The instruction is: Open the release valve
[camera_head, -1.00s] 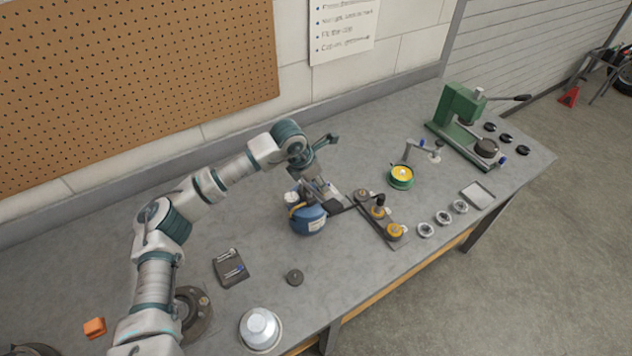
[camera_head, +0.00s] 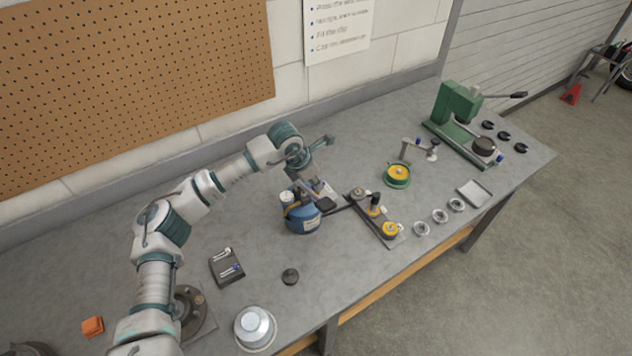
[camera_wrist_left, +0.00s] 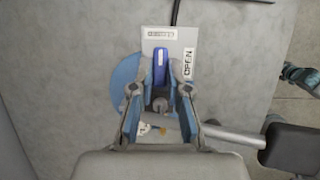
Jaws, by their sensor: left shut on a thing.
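The release valve's blue lever (camera_wrist_left: 160,64) shows in the left wrist view, in front of a grey plate labelled CLOSED and OPEN (camera_wrist_left: 188,62). The lever points up the picture, below the CLOSED label (camera_wrist_left: 161,34); the OPEN label is at its right. My left gripper (camera_wrist_left: 159,86) has its two fingers on either side of the lever's near part and is shut on it. In the head view, my left gripper (camera_head: 314,192) is at a round blue tank (camera_head: 303,221) on the bench, hiding the valve there. My right gripper is not in view.
A block with yellow and black fittings (camera_head: 375,213) stands right of the tank. A green press (camera_head: 458,108) and a green-yellow reel (camera_head: 397,174) stand farther right.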

